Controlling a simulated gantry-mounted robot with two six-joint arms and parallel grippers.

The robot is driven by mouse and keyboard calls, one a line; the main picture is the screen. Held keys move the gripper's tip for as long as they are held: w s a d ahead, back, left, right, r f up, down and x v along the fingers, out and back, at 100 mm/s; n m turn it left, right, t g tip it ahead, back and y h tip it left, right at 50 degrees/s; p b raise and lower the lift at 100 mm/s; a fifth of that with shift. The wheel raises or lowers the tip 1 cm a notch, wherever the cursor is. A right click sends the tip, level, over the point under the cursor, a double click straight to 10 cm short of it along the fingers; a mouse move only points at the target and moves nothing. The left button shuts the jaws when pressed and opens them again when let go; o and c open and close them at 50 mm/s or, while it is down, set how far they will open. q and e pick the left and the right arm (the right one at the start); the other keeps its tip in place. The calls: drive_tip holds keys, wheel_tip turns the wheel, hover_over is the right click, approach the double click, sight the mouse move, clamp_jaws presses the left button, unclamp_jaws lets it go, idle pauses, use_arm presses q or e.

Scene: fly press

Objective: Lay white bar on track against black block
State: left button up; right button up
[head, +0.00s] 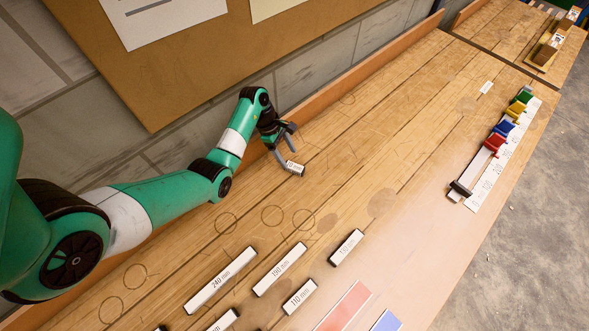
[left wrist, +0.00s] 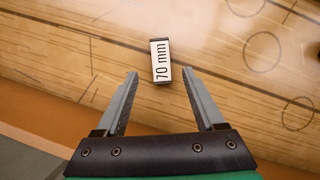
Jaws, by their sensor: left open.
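A short white bar with black ends, marked 70 mm (head: 294,168), lies on the wooden bench. It also shows in the left wrist view (left wrist: 161,62), just beyond the fingertips. My left gripper (head: 284,145) is open, its two fingers spread on either side of the bar's near end and apart from it. The track (head: 476,171) is a pale rail beside a white printed strip at the right edge of the bench. A black block (head: 460,188) sits at its near end. My right gripper is not in view.
Several longer white bars, such as the 240 mm bar (head: 221,279) and 190 mm bar (head: 280,268), lie at the front. Red (head: 495,142), blue, yellow and green blocks stand along the track. The middle of the bench is clear.

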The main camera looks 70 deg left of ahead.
sight(294, 166)
use_arm(q)
drive_tip(key=b+x, duration=0.2)
drive_tip(key=x, duration=0.3)
drive_tip(key=shift+d+f, duration=0.1)
drive_tip(key=shift+d, duration=0.1)
drive_tip(key=shift+c, duration=0.3)
clamp_jaws()
